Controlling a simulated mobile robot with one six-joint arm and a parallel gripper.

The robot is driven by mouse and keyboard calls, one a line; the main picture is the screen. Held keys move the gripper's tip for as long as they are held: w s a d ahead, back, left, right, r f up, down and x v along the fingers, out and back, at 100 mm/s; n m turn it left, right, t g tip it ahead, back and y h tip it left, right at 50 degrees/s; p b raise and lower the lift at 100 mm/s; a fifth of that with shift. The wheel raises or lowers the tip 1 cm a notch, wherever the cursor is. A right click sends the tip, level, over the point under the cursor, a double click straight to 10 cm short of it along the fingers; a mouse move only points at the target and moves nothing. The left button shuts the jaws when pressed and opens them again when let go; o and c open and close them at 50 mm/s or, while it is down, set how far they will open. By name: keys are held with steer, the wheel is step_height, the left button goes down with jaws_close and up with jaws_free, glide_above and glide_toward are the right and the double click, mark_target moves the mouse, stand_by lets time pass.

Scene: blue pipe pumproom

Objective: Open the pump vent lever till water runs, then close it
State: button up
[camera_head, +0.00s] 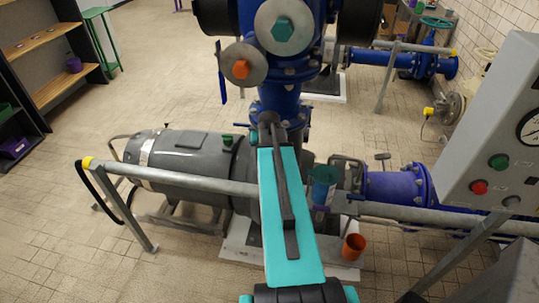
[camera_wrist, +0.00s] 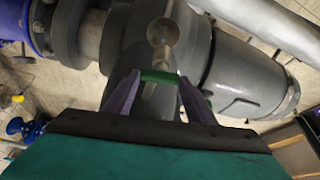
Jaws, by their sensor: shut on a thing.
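My gripper (camera_wrist: 158,82) has two purple fingers, and they are shut on a short green lever handle (camera_wrist: 160,76) in the wrist view. A pale metal stem with a round ball end (camera_wrist: 163,32) lies just beyond the handle, over the grey pump body (camera_wrist: 190,45). In the head view, a teal and purple end of my gripper (camera_head: 319,206) shows low beside the pump. The lever is too small or hidden there to make out. I see no running water in either view. How far the lever is turned I cannot tell.
A grey motor (camera_head: 180,160) lies left of the pump and a blue pipe (camera_head: 395,187) right. A grey rail (camera_head: 180,181) crosses in front. An orange cup (camera_head: 353,247) stands below the pump. A control panel (camera_head: 492,135) stands at right.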

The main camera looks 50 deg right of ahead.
steer(key=shift+w+m+g+h+b, duration=0.1)
steer(key=shift+m+g+h+b, duration=0.35)
steer(key=shift+m, duration=0.65)
steer(key=shift+a, duration=0.1)
steer(key=o, duration=1)
steer(key=shift+o, duration=0.2)
steer(key=shift+r, duration=0.15)
steer(key=b+v, duration=0.3)
steer(key=v, duration=1)
steer(key=shift+r, duration=0.3)
steer(key=shift+y, duration=0.25)
